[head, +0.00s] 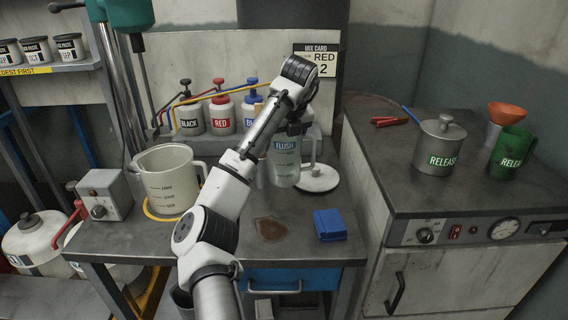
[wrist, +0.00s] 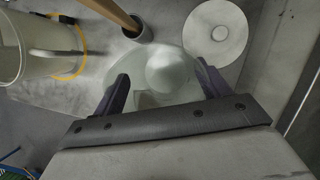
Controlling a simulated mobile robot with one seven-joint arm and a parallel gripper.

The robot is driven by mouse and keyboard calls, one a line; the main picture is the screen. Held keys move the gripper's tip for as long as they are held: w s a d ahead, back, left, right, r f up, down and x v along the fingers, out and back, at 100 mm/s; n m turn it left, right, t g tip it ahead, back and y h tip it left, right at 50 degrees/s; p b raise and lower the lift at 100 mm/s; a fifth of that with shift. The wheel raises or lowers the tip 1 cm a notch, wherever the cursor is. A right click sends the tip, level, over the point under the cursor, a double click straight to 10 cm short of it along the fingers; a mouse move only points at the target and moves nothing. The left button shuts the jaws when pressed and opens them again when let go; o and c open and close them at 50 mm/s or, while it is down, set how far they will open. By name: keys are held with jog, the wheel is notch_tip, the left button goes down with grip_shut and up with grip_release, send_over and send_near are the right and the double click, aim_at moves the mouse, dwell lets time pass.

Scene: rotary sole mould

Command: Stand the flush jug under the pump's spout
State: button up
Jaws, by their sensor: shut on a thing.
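The flush jug (head: 284,168) is a pale translucent jug with a FLUSH label and a handle on its right. My gripper (head: 295,128) is shut on it from above, near its top. In the wrist view the jug (wrist: 165,72) lies between the two dark fingers, seen from above. I cannot tell whether its base touches the bench. Three pump bottles marked BLACK (head: 190,120), RED (head: 222,114) and BLUE (head: 250,112) stand behind, the last partly hidden by my arm. Coloured hoses run leftward from them. I cannot make out a spout clearly.
A large measuring jug (head: 168,180) stands on a yellow ring at the left of the bench, beside a control box (head: 103,194). A white round disc (head: 318,179) lies right of the flush jug.

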aim_at(284, 164)
jog(key=shift+f+p, duration=0.5)
jog(key=shift+f, duration=3.3)
jog(key=shift+f, duration=0.1)
jog(key=o, duration=1.4)
jog(key=b+v, duration=0.1)
jog(key=v, duration=1.1)
jog(key=shift+r, duration=0.2)
